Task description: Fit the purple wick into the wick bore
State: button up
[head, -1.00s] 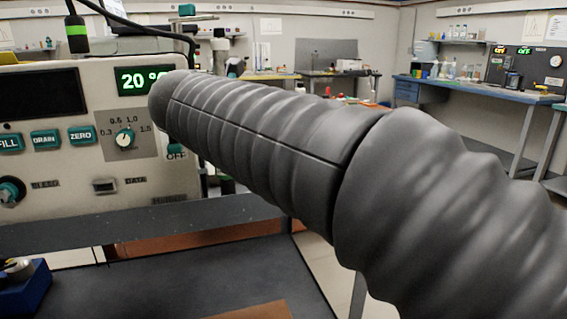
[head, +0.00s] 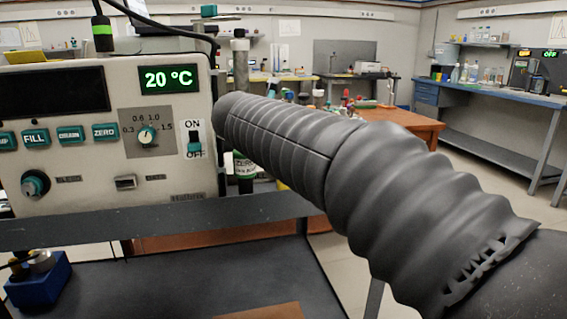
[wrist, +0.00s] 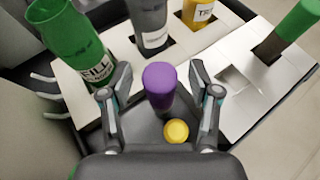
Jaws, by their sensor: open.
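The purple wick (wrist: 160,85) shows in the wrist view as an upright purple-topped cylinder. It lies between the two fingers of my gripper (wrist: 160,79), which is open. A gap shows on each side, so the fingers do not appear to touch it. Its lower end is hidden towards the gripper's palm. I cannot make out the wick bore in either view. My gripper is not visible in the head view, where my dark ribbed arm crosses the middle.
In the wrist view, a white rack (wrist: 75,80) holds a green FILL bottle (wrist: 68,35), a dark bottle (wrist: 149,22) and a yellow bottle (wrist: 197,12). A yellow round piece (wrist: 176,131) lies near the palm. In the head view, a control panel (head: 75,195) reads 20 °C.

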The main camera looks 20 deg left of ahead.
grip_shut()
